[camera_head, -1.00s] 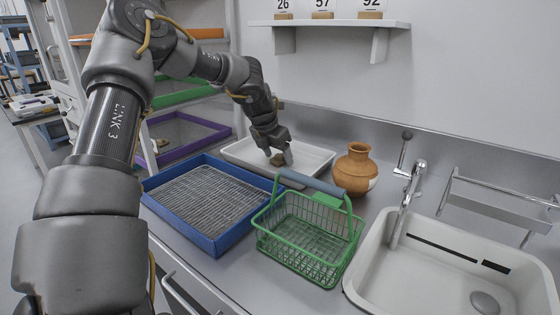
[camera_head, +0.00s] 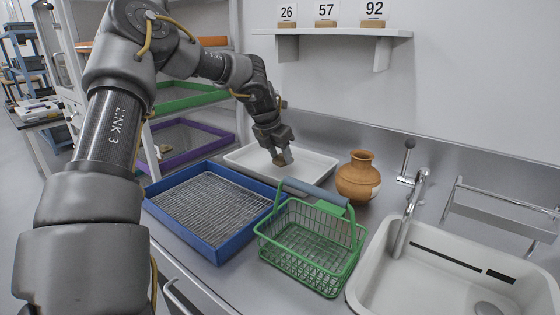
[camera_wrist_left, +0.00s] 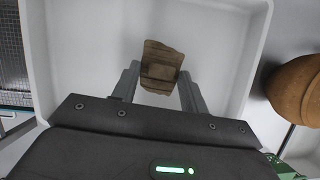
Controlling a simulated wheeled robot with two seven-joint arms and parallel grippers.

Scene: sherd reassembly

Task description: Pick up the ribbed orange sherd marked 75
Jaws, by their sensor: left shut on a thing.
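My left gripper (camera_head: 281,153) is shut on a brown, ribbed sherd (camera_head: 287,159) over the white tray (camera_head: 322,168). In the left wrist view the sherd (camera_wrist_left: 161,54) sits between the two finger ends, with ridges across its face and an uneven outline. It appears to hang a little above the tray floor. No number can be read on it. The tray also shows in the left wrist view (camera_wrist_left: 225,45), with no other sherd visible in it. My right gripper is not in view.
A blue tray with a grey mesh (camera_head: 208,252) stands in front, beside a green wire basket (camera_head: 310,268). An orange-brown jar (camera_head: 357,178) stands just right of the white tray. A sink (camera_head: 440,285) with a tap fills the right. Number cards stand on the wall shelf (camera_head: 335,32).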

